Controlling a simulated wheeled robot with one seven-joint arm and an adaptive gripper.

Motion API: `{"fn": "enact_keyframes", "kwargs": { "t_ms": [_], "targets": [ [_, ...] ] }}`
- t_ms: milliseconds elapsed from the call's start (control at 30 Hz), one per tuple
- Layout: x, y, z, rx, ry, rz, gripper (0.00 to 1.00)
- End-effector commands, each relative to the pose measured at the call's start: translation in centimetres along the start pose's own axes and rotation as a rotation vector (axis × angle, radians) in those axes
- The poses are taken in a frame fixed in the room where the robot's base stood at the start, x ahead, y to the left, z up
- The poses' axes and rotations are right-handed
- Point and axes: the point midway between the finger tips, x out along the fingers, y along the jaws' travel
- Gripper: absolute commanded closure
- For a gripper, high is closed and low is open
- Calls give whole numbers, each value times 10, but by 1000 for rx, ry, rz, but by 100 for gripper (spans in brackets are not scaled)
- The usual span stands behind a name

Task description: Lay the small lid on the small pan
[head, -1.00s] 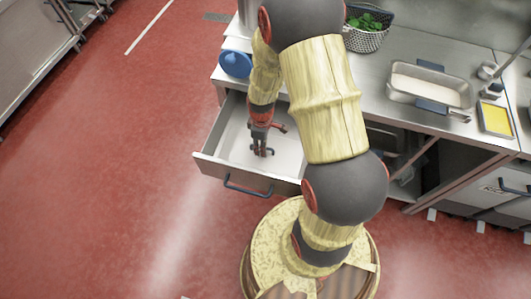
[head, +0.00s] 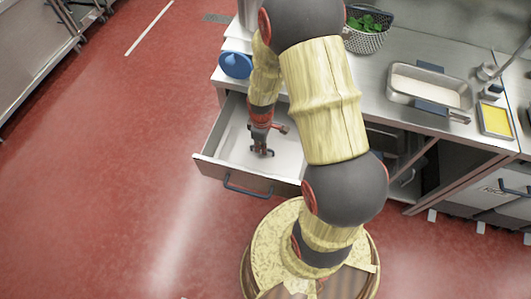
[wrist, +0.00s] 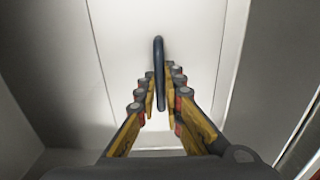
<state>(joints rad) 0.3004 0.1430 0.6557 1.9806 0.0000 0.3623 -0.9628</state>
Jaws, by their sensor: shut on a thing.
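My gripper (head: 262,152) reaches down into the open drawer (head: 207,170). In the wrist view my gripper (wrist: 163,105) is shut on a thin dark handle (wrist: 159,65), upright in the picture between the fingers. The handle stands on a flat pale panel, which looks like the small lid (wrist: 120,50); its edges are hard to tell from the drawer floor. A small metal pan with yellow contents (head: 495,120) is on the counter at the right. A larger metal pan with pale contents (head: 430,88) is left of it. No lid shows on either.
The drawer walls stand close around my gripper. A blue round item (head: 236,65) is at the counter's left end. A basket of green leaves (head: 367,32) is at the back. The steel counter (head: 365,95) has bare room left of the larger pan.

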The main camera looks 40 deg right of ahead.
Motion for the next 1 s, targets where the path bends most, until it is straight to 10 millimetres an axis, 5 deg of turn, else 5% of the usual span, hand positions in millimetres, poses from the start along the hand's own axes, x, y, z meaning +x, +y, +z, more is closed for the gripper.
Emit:
{"fn": "enact_keyframes", "kwargs": {
  "t_ms": [333, 1000],
  "targets": [
    [-5, 0, 0, 0, 1, 1, 100],
    [-51, 0, 0, 0, 0, 0, 100]
  ]
}}
